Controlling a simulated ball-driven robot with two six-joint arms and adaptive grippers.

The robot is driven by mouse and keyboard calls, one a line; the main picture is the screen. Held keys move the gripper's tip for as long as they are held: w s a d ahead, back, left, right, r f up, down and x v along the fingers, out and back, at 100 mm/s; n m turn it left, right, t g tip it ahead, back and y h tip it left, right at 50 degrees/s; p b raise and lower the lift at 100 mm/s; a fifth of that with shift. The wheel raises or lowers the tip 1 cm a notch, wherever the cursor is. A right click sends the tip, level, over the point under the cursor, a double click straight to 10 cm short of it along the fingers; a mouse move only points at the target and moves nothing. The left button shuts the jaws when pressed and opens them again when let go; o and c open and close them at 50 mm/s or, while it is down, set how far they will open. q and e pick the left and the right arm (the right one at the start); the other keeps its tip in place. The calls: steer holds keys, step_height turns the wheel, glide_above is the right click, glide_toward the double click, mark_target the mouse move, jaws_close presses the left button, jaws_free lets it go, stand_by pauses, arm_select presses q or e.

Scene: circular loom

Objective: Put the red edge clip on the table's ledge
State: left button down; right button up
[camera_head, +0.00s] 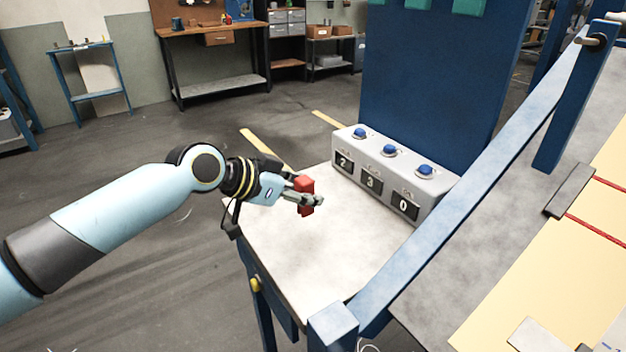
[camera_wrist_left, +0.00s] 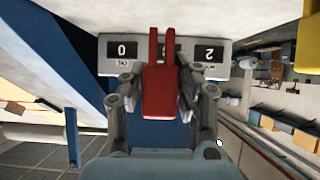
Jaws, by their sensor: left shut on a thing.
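The red edge clip (camera_head: 305,192) is between the fingers of my left gripper (camera_head: 306,196), which is shut on it. In the left wrist view the clip (camera_wrist_left: 160,92) shows a solid red body with two parallel prongs pointing away from the gripper (camera_wrist_left: 155,100). The table's pale ledge (camera_head: 300,262) lies beneath and around the gripper in the head view. The clip appears held above the ledge's left part; the exact gap is hard to tell. My right gripper is not in view.
A grey counter box (camera_head: 388,178) with blue buttons and the digits 2, 3, 0 stands at the ledge's back. A blue sloping beam (camera_head: 470,195) borders the ledge on the right. Beyond it is a cream panel (camera_head: 540,255) with red lines. The ledge's middle is clear.

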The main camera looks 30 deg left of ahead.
mark_target(300, 209)
arm_select(q)
steer(key=shift+s+d+f, duration=0.1)
steer(key=shift+d, duration=0.2)
steer(key=shift+f+b, duration=0.35)
steer(key=shift+b, duration=0.15)
step_height(300, 209, down, 2)
steer(key=shift+a+f+b, duration=0.15)
steer(key=shift+f+b, duration=0.05)
steer(key=shift+b, duration=0.85)
steer(key=shift+f, duration=0.2)
steer(key=shift+f+b, duration=0.1)
steer(key=shift+b, duration=0.2)
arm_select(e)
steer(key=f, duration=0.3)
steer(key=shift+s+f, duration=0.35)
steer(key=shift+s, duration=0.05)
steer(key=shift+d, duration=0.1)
